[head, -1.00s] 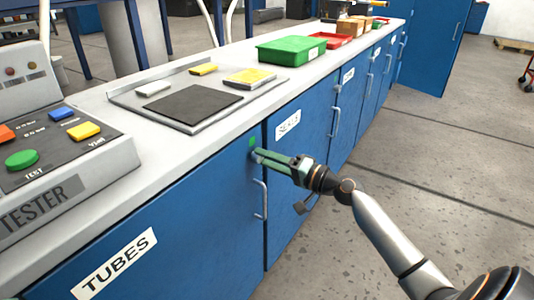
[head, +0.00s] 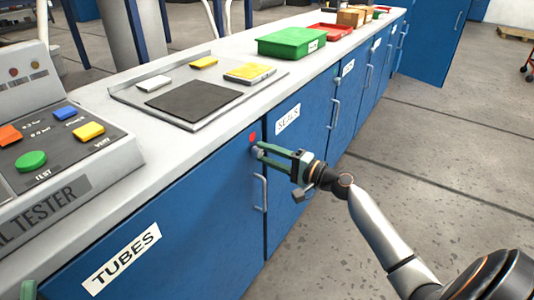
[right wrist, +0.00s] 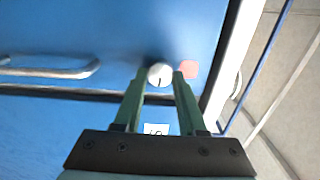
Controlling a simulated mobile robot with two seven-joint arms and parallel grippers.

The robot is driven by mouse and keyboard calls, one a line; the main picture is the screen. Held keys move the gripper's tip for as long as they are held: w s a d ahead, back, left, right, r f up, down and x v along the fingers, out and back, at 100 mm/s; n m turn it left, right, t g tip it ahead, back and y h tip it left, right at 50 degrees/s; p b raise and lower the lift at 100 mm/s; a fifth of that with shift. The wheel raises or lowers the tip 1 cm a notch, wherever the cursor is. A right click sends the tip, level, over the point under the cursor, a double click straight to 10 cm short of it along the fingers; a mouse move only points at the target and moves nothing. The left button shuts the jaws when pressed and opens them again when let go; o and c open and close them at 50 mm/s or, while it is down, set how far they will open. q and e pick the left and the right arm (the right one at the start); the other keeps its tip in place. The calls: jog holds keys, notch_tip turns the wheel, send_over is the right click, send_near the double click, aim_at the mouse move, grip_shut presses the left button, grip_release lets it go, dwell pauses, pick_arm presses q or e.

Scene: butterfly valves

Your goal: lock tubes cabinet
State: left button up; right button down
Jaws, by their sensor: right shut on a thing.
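The TUBES cabinet door (head: 170,225) is blue and closed, with a white label and a metal handle (head: 262,193). At its upper right corner is a small round lock knob, seen in the right wrist view (right wrist: 160,75) with a dark slot line. A red indicator (head: 252,136) sits just above the knob; it also shows in the right wrist view (right wrist: 188,68). My right gripper (head: 260,150) is shut on the knob, its green fingers on either side.
The SEALS cabinet (head: 297,140) is directly right of the TUBES door. The counter above carries a tester panel (head: 50,150), a dark mat on a tray (head: 193,103) and a green bin (head: 292,43). A blue door (head: 432,40) stands open farther back.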

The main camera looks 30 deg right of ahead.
jog(key=shift+c, duration=2.4)
grip_release()
jog(key=shift+s, duration=0.1)
pick_arm(q)
jog(key=shift+w+a+f+n+y, duration=0.1)
jog(key=shift+w+f+n+y, duration=0.35)
jog(key=shift+f+y, duration=0.2)
pick_arm(e)
jog(key=v, duration=1.2)
jog(key=shift+s, duration=0.15)
pick_arm(q)
jog(key=shift+f, duration=0.1)
